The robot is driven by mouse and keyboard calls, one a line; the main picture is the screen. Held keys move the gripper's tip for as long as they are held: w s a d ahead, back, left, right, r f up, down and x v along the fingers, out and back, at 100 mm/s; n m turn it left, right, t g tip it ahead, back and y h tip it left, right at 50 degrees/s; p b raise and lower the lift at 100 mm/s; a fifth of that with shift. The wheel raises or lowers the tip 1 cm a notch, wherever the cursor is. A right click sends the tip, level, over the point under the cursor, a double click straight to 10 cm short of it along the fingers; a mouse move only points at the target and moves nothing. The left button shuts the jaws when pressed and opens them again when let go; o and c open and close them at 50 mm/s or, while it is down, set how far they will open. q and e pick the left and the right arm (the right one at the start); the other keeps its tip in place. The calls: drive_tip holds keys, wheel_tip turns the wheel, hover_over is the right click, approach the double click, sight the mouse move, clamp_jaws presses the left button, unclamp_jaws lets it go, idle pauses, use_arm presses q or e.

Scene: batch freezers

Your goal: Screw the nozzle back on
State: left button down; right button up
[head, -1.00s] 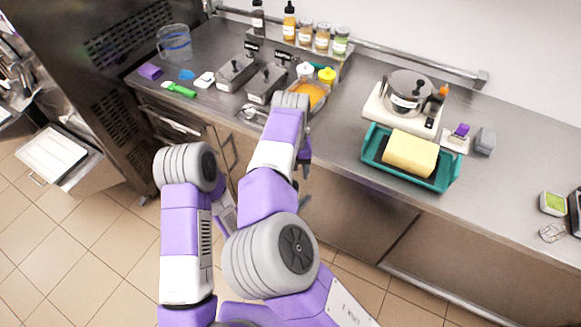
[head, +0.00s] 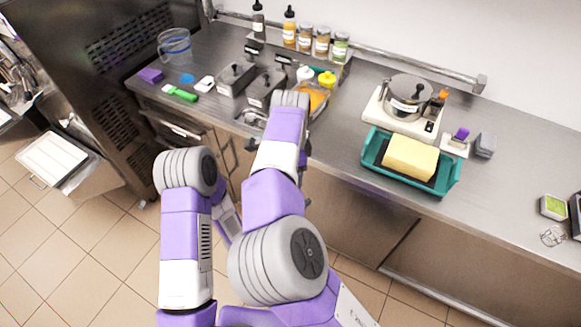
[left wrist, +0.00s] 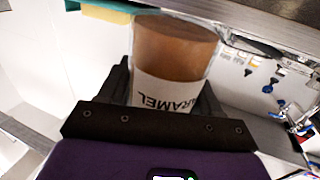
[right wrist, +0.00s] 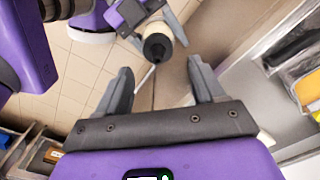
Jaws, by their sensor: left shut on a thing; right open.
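My left gripper (left wrist: 165,80) is shut on a brown bottle (left wrist: 175,48) with a white label reading "CARAMEL", upside down in the left wrist view. In the right wrist view the bottle's pale body (right wrist: 155,30) shows between the left gripper's fingers, its black top (right wrist: 157,47) towards the camera. I cannot tell whether that top is a nozzle or how it is seated. My right gripper (right wrist: 160,65) is open and empty, its fingers spread below the black top in the picture and apart from it. In the head view my arms mostly hide both grippers.
A steel counter (head: 330,150) runs along the wall. It holds several bottles and jars, lidded steel containers (head: 237,78), a clear jug (head: 174,46), a hotplate with a pot (head: 408,90) and a teal tray (head: 447,185) with a yellow block. Tiled floor is open on the left.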

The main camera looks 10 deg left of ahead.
drive_tip(key=n, duration=0.6)
drive_tip(key=shift+r, duration=0.25)
drive_tip(key=n, duration=0.5)
drive_tip(key=shift+r+n, duration=0.2)
drive_tip(key=shift+n, duration=0.2)
drive_tip(key=n, duration=0.5)
drive_tip(key=shift+s+r+n, duration=0.1)
drive_tip(key=shift+r+n, duration=0.1)
drive_tip(key=shift+n, duration=0.1)
drive_tip(key=n, duration=0.5)
drive_tip(key=shift+r, duration=0.2)
drive_tip(key=shift+f, duration=4)
